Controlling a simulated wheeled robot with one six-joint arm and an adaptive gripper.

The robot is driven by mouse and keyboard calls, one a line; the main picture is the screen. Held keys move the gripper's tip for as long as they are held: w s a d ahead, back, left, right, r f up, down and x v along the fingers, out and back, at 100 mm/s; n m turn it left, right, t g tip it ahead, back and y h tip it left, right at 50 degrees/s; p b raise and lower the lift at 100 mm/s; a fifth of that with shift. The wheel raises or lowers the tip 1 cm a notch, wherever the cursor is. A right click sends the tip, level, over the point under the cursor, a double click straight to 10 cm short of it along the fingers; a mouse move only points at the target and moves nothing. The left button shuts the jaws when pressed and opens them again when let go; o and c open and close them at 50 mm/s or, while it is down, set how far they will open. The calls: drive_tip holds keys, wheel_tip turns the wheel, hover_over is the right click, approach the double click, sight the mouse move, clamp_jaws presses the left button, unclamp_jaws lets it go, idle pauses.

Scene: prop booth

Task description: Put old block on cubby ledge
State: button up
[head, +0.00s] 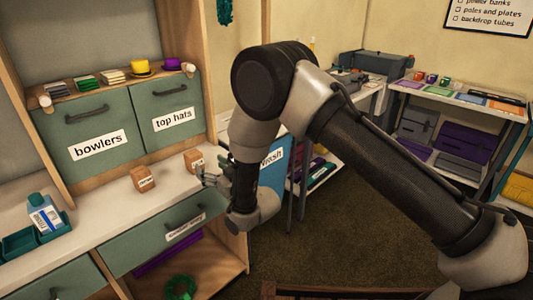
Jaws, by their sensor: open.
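Two small wooden blocks with white labels stand on the white counter (90,222). One is the left block (141,176), and the other is the right block (192,157), set a little farther back. The label print is too small to read, so I cannot tell which is the old block. My gripper (204,177) is open over the counter's right end, just right of and in front of the right block. I cannot tell whether it touches that block. A wooden ledge (122,86) runs above the green bowlers and top hats drawers; it may be the cubby ledge.
The ledge holds small stacks, a yellow hat (140,67) and a purple hat (172,64). The counter between tray and left block is clear. A wooden upright (192,40) bounds the ledge's right end.

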drive_tip(key=w+d+r+m+h, duration=0.1)
drive_tip(key=w+d+r+h, duration=0.1)
drive_tip(key=w+d+r, duration=0.4)
drive_tip(key=w+d+r+m+h, duration=0.2)
drive_tip(key=w+d+r+h, duration=0.1)
drive_tip(key=d+r, duration=0.55)
drive_tip(key=s+d+r+m+g+h, duration=0.15)
drive_tip(key=d+r, duration=0.25)
drive_tip(key=d, duration=0.5)
drive_tip(key=s+d+r+m+h, duration=0.15)
drive_tip(key=d+r, duration=0.25)
drive_tip(key=d, duration=0.5)
drive_tip(key=s+d+r+m+g+h, duration=0.1)
drive_tip(key=s+d+r+g+h, duration=0.25)
drive_tip(key=s+d, duration=1.15)
drive_tip(key=s+d+m+g+h, duration=0.1)
drive_tip(key=s+d, duration=0.5)
drive_tip(key=s, duration=0.4)
drive_tip(key=s+d+m+g+h, duration=0.1)
drive_tip(key=s+d, duration=0.5)
drive_tip(key=s, duration=0.3)
drive_tip(key=shift+s+f+m+g, duration=0.25)
drive_tip(key=shift+s+m+g, duration=0.05)
drive_tip(key=shift+s+m, duration=0.1)
drive_tip(key=shift+w, duration=0.1)
